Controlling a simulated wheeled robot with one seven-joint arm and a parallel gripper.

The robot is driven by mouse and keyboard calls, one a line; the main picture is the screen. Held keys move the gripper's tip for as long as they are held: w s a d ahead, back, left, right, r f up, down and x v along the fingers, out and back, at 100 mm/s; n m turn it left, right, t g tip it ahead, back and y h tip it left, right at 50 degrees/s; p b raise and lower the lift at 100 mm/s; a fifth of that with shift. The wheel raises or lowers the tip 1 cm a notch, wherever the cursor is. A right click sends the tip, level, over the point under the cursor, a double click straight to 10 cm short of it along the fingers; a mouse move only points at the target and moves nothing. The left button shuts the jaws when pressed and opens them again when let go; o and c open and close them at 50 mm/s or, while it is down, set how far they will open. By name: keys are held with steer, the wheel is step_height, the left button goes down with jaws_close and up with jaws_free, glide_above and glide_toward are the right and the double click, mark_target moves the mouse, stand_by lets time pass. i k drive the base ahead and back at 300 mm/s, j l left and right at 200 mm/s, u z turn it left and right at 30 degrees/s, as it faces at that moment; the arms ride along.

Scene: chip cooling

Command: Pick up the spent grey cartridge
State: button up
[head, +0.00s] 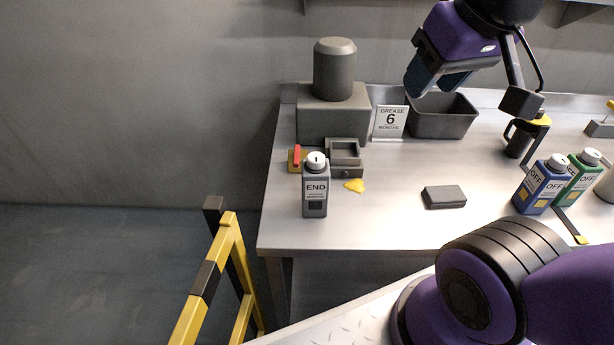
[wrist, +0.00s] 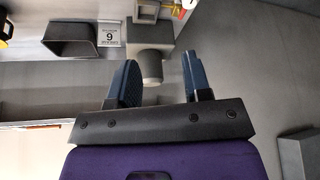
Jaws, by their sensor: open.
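A grey bottle-shaped cartridge (head: 315,190) labelled END stands upright near the left front of the steel bench (head: 390,225) in the head view. It has a white cap. My gripper (head: 432,84) is raised over the back of the bench, up and to the right of the cartridge, well apart from it. In the wrist view my gripper (wrist: 160,66) has its two blue fingers apart with nothing between them. I cannot make out the cartridge clearly there.
A grey machine (head: 332,115) with a cylinder, a small socket block (head: 345,168) and a red lever (head: 297,156) stand close behind the cartridge.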

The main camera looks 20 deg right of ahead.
mark_target(316, 184)
steer(key=k+l+u, duration=0.15)
steer(key=l+u, duration=0.2)
steer(key=k+l+u, duration=0.15)
steer(key=u, duration=0.25)
steer(key=l, duration=0.1)
